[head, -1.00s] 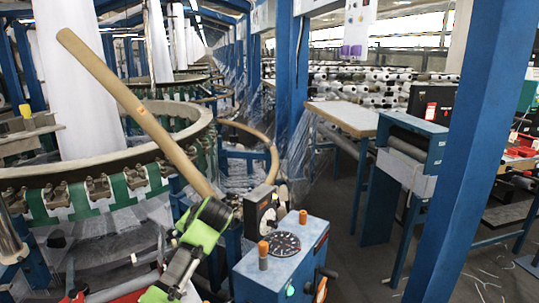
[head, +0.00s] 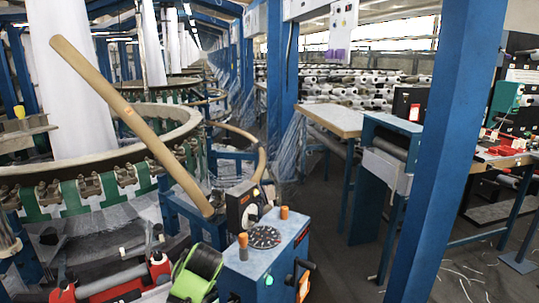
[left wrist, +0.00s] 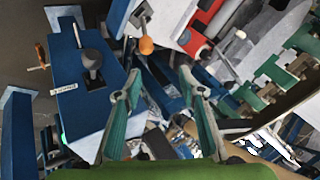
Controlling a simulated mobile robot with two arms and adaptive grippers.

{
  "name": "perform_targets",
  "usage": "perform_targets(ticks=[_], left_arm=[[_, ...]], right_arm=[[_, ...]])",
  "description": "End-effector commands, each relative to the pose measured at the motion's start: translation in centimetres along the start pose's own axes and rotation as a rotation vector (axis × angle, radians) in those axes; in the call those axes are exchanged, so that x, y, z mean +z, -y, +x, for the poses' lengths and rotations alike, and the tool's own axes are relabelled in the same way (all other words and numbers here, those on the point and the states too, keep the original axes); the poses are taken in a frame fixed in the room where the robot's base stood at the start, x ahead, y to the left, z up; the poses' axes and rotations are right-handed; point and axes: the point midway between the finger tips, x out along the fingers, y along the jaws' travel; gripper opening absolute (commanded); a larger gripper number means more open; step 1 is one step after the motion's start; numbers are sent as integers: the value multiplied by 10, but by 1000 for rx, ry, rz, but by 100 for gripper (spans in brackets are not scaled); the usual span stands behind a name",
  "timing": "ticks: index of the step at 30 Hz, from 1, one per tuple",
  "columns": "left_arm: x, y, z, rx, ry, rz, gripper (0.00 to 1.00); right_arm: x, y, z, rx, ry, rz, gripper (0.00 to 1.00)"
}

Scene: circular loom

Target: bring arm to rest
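My left arm shows in the head view as a green and black link at the bottom, left of the blue control box (head: 265,258). Its fingers cannot be made out there. In the left wrist view my left gripper (left wrist: 165,95) has its two teal fingers spread apart, with nothing visibly held between them. The control box also shows in that view (left wrist: 80,100), left of the fingers. My right gripper is in neither view.
A long cardboard tube (head: 130,122) leans across the circular loom's ring (head: 95,160), close to the control box. A blue post (head: 440,150) stands at right. A table (head: 335,119) and roller stand (head: 395,135) are behind. Dark floor lies right of the box.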

Motion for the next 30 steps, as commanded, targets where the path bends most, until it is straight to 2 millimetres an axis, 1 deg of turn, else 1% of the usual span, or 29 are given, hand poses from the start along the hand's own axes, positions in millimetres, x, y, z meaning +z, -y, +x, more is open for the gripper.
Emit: perform_targets(ticks=[1,2,5,8,9,11,12,14,15,18,21,24,30], left_arm=[[15,-13,4,24,5,-4,37],[24,-20,5,39,7,-7,37],[57,-45,9,93,15,-22,37],[102,-75,8,161,28,-46,37],[123,-87,5,189,34,-58,37],[154,-103,-1,231,44,-77,37],[175,-112,-6,255,51,-90,37],[205,-124,-16,291,62,-110,37],[224,-131,-24,312,70,-124,37],[265,-142,-44,356,87,-155,37],[294,-148,-62,384,100,-177,37],[315,-151,-78,404,110,-193,37],[347,-153,-105,433,128,-217,37]], right_arm=[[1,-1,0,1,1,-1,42],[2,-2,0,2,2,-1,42],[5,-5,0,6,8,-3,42],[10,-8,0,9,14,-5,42],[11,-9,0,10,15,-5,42],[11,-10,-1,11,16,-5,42],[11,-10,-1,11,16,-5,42],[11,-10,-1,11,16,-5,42],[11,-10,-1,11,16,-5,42],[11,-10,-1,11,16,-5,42],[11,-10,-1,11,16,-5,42],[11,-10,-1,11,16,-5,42],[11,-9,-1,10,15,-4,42]])
